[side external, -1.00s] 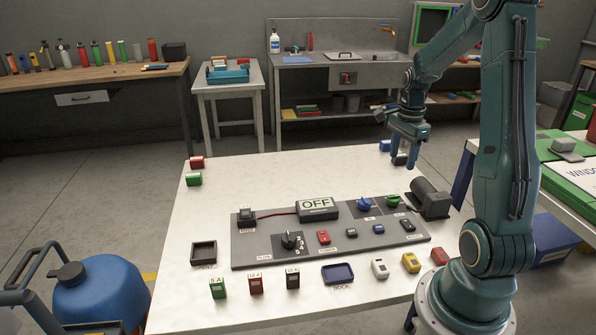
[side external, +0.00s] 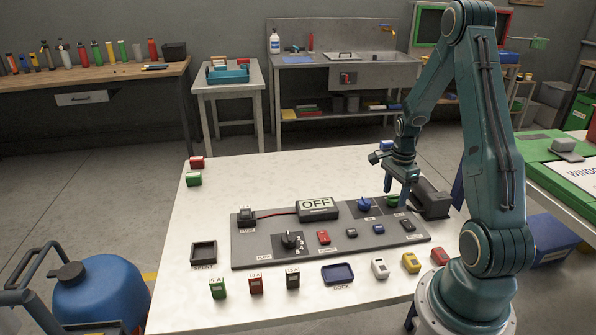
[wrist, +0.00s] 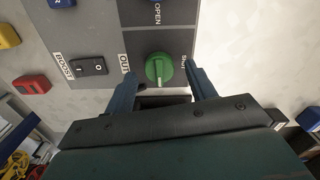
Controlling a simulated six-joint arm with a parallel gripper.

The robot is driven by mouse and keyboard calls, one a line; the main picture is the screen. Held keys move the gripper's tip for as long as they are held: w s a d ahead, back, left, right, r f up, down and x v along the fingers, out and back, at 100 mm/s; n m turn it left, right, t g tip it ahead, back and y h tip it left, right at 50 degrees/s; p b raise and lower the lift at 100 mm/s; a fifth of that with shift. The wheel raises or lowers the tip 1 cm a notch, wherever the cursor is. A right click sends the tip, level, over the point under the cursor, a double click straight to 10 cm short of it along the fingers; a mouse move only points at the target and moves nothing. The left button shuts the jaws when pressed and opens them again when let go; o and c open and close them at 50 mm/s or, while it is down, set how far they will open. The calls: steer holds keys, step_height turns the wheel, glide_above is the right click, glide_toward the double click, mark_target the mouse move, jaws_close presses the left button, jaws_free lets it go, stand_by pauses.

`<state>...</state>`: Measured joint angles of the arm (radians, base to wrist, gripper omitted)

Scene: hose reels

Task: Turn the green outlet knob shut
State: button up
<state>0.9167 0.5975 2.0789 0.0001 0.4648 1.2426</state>
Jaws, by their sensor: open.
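The green outlet knob (wrist: 158,68) sits on the grey panel, with "OPEN" and "SHUT" lettering beside it in the wrist view. Its raised grip bar points toward neither finger's tip clearly enough to tell the setting. In the side view the knob (side external: 393,200) is partly hidden by my gripper. My gripper (side external: 396,200) points down over the knob, with fingers apart. In the wrist view the gripper's two fingers (wrist: 163,78) stand on either side of the knob, with a visible gap to it. I cannot tell how far above the panel the fingertips are.
A dark motor-like block (side external: 432,203) stands just right of the knob. Small switches line the panel's front, including a black rocker (wrist: 90,67). The table's back is mostly clear.

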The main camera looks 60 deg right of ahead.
steer(key=shift+f, duration=0.5)
steer(key=c, duration=1)
